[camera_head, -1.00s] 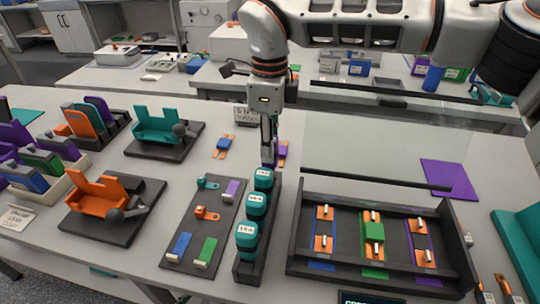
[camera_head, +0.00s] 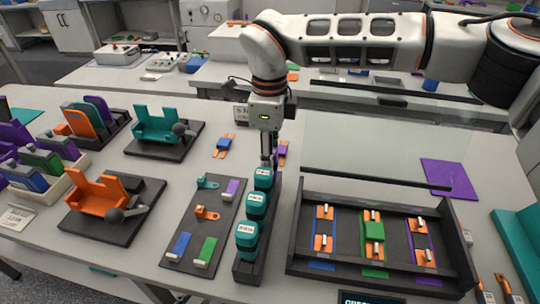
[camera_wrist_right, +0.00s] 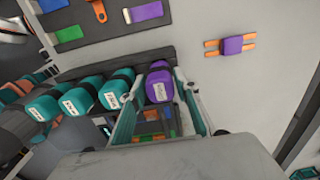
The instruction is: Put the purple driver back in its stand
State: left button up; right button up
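The purple driver (camera_wrist_right: 159,84) shows its labelled cap in the right wrist view. It stands at the end of the row of teal drivers (camera_head: 256,206), in line with them at the far end of the dark stand (camera_head: 266,225). My right gripper (camera_head: 267,158) points down over that far end. In the wrist view its two fingers (camera_wrist_right: 158,76) are on either side of the purple cap, with narrow gaps visible, and look open. In the head view the gripper mostly hides the purple driver. Its seating depth cannot be told. My left gripper is not in view.
A dark tray (camera_head: 290,245) with cells lies right of the stand, and a dark mat (camera_head: 195,225) with parts lies left. A clear upright panel (camera_head: 375,150) stands behind the tray. A purple cell with orange tabs (camera_wrist_right: 233,46) lies near the gripper.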

notch_tip(320, 180, up, 12)
jog(key=shift+r, duration=0.15)
dwell(0.3)
